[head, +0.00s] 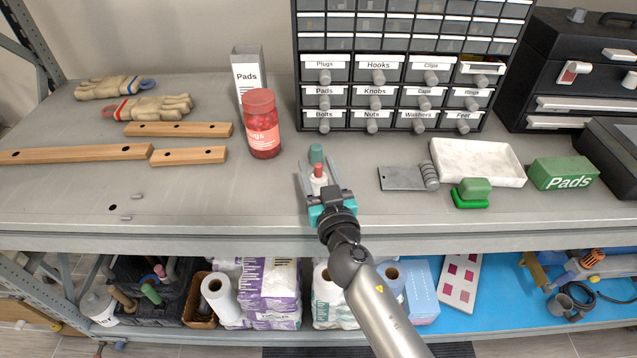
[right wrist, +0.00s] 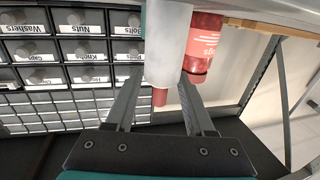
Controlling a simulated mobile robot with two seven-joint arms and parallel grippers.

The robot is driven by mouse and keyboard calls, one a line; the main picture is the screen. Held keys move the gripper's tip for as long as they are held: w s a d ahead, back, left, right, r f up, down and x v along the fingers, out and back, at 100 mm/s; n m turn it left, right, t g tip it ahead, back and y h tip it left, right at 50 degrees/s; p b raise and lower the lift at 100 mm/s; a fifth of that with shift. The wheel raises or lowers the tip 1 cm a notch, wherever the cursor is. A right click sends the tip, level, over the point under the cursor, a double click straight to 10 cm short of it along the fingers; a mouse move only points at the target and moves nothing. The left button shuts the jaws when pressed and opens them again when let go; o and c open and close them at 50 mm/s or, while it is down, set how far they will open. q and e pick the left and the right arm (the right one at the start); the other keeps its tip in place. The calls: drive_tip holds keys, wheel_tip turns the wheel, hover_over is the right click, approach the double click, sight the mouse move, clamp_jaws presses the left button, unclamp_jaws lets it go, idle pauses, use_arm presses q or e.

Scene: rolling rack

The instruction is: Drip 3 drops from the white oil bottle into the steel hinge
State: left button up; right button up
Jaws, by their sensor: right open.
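The white oil bottle (head: 318,183) with a red tip stands upright near the front of the grey bench. It also shows in the right wrist view (right wrist: 168,48), upside down in that picture. My right gripper (head: 318,170) is open, with one finger on each side of the bottle; in the right wrist view its fingers (right wrist: 161,85) flank the red tip. I cannot tell whether they touch it. The steel hinge (head: 402,178), a grey plate with a knuckled barrel at its right end, lies flat to the right. My left gripper is not in view.
A teal object (head: 316,153) stands just behind the bottle. A red-lidded jar (head: 262,125) is at left, near wooden strips (head: 188,155). A white tray (head: 478,150), a green block (head: 473,190) and a green Pads box (head: 563,173) are right of the hinge. Labelled drawers (head: 395,75) stand behind.

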drive_tip(key=shift+x, duration=1.2)
clamp_jaws()
drive_tip(key=shift+f, duration=0.1)
